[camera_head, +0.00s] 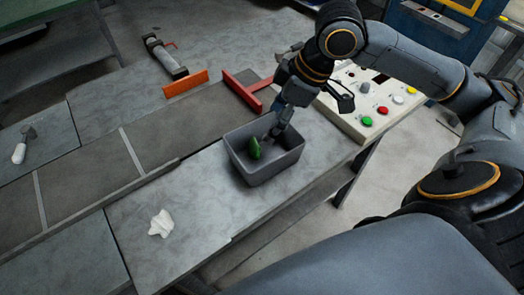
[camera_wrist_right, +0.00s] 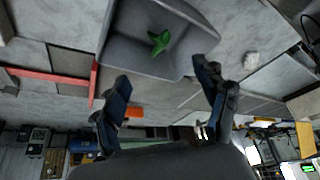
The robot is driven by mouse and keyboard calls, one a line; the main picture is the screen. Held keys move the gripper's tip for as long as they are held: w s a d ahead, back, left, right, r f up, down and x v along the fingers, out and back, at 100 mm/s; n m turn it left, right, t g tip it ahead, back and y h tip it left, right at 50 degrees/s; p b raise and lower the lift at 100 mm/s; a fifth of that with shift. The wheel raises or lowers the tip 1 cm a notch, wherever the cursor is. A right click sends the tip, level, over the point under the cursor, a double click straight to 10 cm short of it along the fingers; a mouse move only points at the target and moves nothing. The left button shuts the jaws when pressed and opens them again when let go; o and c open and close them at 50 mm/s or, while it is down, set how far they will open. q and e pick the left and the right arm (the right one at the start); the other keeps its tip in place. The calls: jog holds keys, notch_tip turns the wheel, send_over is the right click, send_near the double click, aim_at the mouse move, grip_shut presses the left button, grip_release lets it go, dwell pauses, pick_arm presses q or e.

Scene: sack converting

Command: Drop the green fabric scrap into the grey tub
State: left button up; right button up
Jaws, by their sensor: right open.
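The grey tub (camera_head: 272,173) stands on the grey worktop in the middle of the head view. The green fabric scrap (camera_head: 255,148) is inside the tub's walls, near its left side. In the right wrist view the scrap (camera_wrist_right: 160,41) shows crumpled within the tub (camera_wrist_right: 130,53), apart from both fingers. I cannot tell whether it touches the tub floor. My right gripper (camera_head: 271,136) reaches down into the tub's opening, beside the scrap. Its fingers (camera_wrist_right: 163,72) are spread with nothing between them. My left gripper is not in view.
A white crumpled scrap (camera_head: 161,223) lies on the worktop at the front left. A control panel (camera_head: 372,102) with coloured buttons is right of the tub. A red bracket (camera_head: 243,90) and an orange-ended tool (camera_head: 185,83) lie behind. The worktop between tub and white scrap is clear.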

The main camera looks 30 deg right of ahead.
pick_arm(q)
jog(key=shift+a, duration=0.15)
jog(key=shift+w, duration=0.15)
pick_arm(e)
jog(key=v, duration=1.2)
jog(key=shift+w, duration=0.1)
